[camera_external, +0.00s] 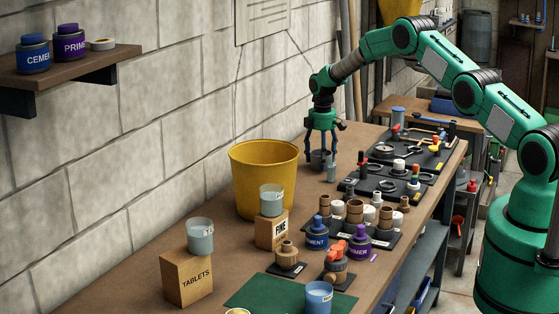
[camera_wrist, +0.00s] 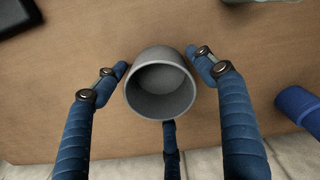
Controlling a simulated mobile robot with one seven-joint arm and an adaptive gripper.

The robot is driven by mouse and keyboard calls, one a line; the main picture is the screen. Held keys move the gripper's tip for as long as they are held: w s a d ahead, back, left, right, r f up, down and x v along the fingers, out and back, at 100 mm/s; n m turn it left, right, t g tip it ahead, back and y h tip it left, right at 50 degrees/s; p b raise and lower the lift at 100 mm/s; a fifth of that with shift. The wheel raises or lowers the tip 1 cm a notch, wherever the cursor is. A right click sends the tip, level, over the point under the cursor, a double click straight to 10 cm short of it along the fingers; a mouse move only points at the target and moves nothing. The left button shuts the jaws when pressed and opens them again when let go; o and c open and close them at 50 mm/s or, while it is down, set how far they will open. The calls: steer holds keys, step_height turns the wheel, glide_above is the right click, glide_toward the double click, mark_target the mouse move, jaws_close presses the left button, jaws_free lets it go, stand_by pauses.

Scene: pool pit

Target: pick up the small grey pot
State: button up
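The small grey pot (camera_wrist: 162,85) stands on the wooden bench, its open mouth facing the wrist camera. In the external view the pot (camera_external: 318,158) is low between my fingers and partly hidden by them. My gripper (camera_wrist: 158,75) has three blue fingers set around the pot: one at its left, one at its right, one at the bottom of the picture. The left and right fingertips are close to its wall, with narrow gaps showing. The third fingertip is hidden behind the pot's rim, so its contact cannot be told.
A yellow bucket (camera_external: 262,180) stands left of my gripper, near the block wall. A small grey-blue cylinder (camera_external: 331,172) is close at the right. Dark tool trays (camera_external: 380,180) lie further right. Jars, fittings and wooden blocks crowd the nearer bench.

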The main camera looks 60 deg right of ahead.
steer(key=c, duration=0.8)
steer(key=shift+r, duration=0.1)
steer(key=shift+r, duration=4.95)
